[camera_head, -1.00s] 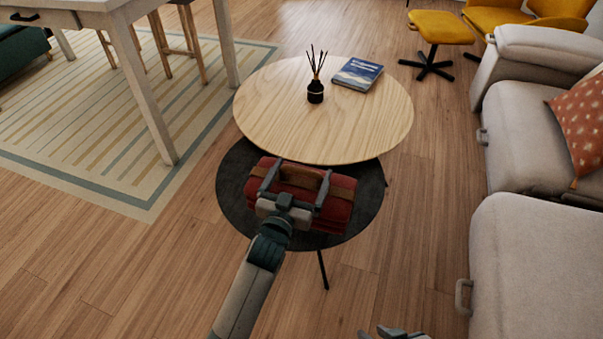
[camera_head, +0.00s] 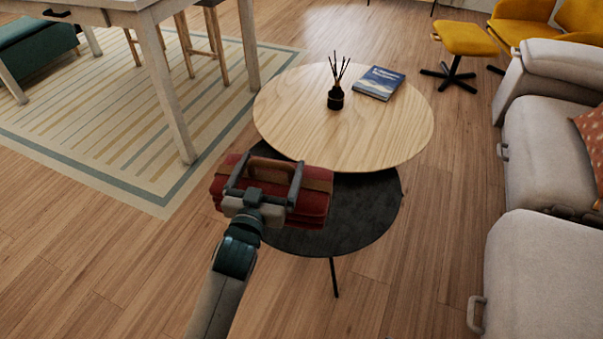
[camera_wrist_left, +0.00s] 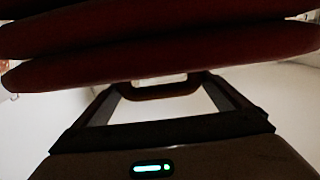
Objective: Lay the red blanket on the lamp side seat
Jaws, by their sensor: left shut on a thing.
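The folded red blanket (camera_head: 315,207), with a brown strap and handle (camera_head: 268,168), is held in my left gripper (camera_head: 267,178). The gripper is shut on it. The blanket appears raised, overlapping the left part of the dark lower table in the head view. In the left wrist view the blanket's red folds (camera_wrist_left: 160,55) fill the top, with the handle between the fingers. Light grey sofa seats (camera_head: 555,270) are at the right, apart from the blanket. No lamp shows, so I cannot tell which seat is the lamp side one. My right gripper is out of view.
A round wooden table (camera_head: 385,125) carries a reed diffuser (camera_head: 335,98) and a book (camera_head: 379,83). The dark round table (camera_head: 365,215) sits lower in front. A white table (camera_head: 165,80) stands on a striped rug (camera_head: 110,125) at left. Floor between the dark table and sofa is clear.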

